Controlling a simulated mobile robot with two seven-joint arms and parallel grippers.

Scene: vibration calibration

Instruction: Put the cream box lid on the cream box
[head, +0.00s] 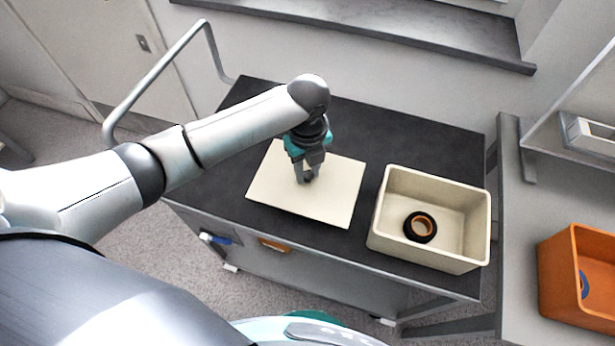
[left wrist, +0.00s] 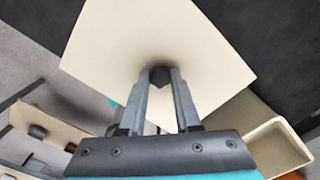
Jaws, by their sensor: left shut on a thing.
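The cream box lid (head: 328,191) is a flat cream panel with a small dark knob at its middle, over the left part of the dark cart top. My left gripper (head: 308,178) is above the lid's middle and shut on the knob. In the left wrist view, the lid (left wrist: 150,35) spreads beyond the fingers, which close on the dark knob (left wrist: 160,76). The open cream box (head: 378,236) stands to the right of the lid, with a black and tan ring (head: 420,227) inside. The box's corner also shows in the left wrist view (left wrist: 270,140). My right gripper is not in view.
The dark cart top (head: 400,135) is clear behind the lid and box. A metal rail (head: 150,85) rises at the cart's left end. An orange bin (head: 560,275) stands on a grey table to the right. A wall ledge runs behind.

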